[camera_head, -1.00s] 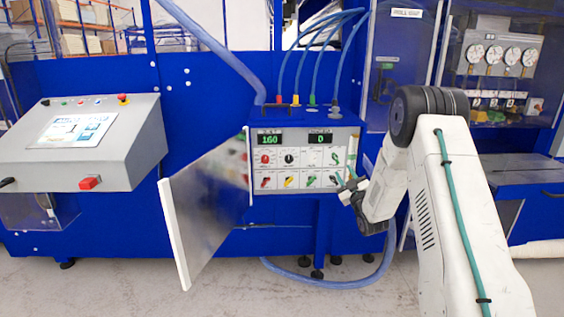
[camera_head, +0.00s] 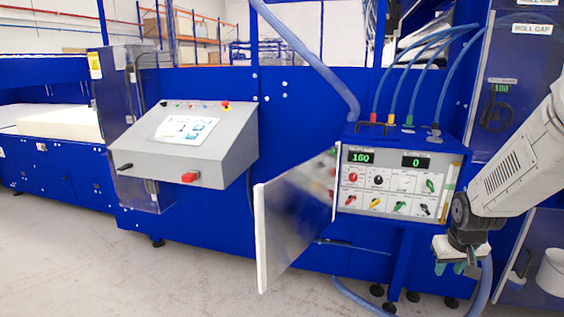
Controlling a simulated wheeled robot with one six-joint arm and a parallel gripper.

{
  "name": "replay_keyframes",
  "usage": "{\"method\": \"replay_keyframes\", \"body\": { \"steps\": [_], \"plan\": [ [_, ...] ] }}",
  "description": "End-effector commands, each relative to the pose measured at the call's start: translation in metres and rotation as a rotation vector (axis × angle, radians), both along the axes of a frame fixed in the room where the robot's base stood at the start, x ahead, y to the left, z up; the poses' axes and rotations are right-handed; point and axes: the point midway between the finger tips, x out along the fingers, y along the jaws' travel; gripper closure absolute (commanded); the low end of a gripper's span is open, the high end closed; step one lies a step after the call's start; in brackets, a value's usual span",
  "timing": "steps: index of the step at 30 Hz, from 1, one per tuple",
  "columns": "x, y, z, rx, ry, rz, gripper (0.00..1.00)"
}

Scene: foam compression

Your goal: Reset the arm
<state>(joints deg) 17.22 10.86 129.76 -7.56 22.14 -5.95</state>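My arm (camera_head: 520,160) comes in from the right edge and bends down at a dark wrist joint. My gripper (camera_head: 455,268) hangs at the lower right, pointing down, beside and below the right side of the blue control box (camera_head: 392,135). The gap between its fingers is too small to judge. The box's front panel (camera_head: 395,183) shows green readouts of 160 and 0 above rows of coloured knobs and switches. Its metal door (camera_head: 298,210) stands open to the left. My gripper appears apart from the panel.
A grey sloped console (camera_head: 187,143) with a screen and a red button (camera_head: 190,177) stands to the left. Blue hoses (camera_head: 418,60) run above the box, and another hangs below. A white bucket (camera_head: 553,270) is at the right. The floor in front is clear.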

Motion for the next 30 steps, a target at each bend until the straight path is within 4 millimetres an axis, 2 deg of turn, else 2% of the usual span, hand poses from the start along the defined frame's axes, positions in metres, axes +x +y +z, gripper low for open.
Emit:
{"method": "replay_keyframes", "body": {
  "steps": [1,6,12,16,18,21,30],
  "plan": [
    [-0.023,0.015,0.018,0.017,0.047,-0.010,0.66],
    [-0.103,0.060,0.064,0.073,0.207,-0.045,0.66],
    [-0.192,0.104,0.108,0.117,0.329,-0.048,0.66],
    [-0.239,0.126,0.130,0.132,0.350,-0.025,0.66],
    [-0.257,0.135,0.138,0.134,0.331,-0.004,0.66],
    [-0.270,0.143,0.148,0.130,0.270,0.029,0.66],
    [-0.279,0.153,0.167,0.119,0.164,0.085,0.66]
  ]
}}
